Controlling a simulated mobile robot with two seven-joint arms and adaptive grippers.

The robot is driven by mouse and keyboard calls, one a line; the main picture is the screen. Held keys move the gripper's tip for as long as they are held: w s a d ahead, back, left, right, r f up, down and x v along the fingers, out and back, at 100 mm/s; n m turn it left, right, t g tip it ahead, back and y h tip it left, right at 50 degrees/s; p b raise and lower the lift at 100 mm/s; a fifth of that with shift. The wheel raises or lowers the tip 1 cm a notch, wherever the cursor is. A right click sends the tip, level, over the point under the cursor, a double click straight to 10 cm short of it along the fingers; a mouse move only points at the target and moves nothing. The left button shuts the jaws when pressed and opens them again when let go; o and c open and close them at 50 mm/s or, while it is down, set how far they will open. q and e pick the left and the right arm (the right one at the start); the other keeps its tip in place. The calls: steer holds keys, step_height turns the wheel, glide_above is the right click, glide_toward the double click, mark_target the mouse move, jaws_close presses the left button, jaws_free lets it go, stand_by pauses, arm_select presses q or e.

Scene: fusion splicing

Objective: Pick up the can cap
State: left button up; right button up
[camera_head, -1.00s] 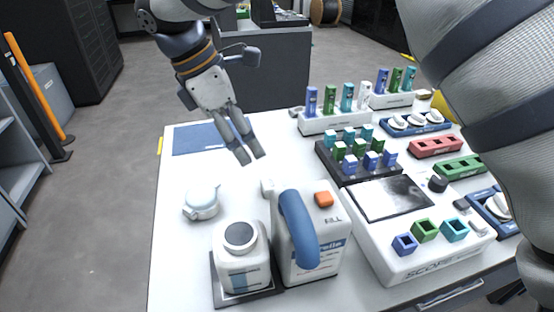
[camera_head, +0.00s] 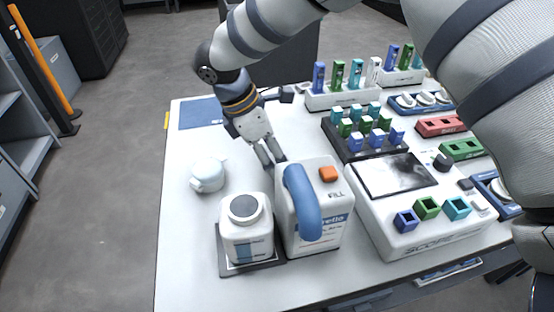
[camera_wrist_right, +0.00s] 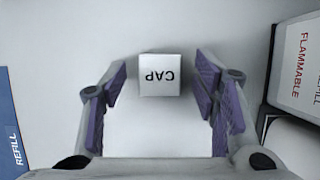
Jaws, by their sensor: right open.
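The can cap (camera_wrist_right: 160,75) is a small white block lettered "CAP" in the right wrist view. It lies on the white table between the fingertips of my right gripper (camera_wrist_right: 161,88), with a gap on each side. In the head view my right gripper (camera_head: 271,157) points down just behind the white refill can (camera_head: 331,222), which has a blue handle and an orange button. The gripper is open and holds nothing. The cap is hidden in the head view, behind the fingers or the can. My left gripper is not in view.
A white bottle (camera_head: 246,246) on a dark pad stands left of the can. The splicer (camera_head: 420,235) and coloured racks fill the right. A blue mat (camera_head: 203,113) lies at the back left.

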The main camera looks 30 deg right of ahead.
steer(key=c, duration=1)
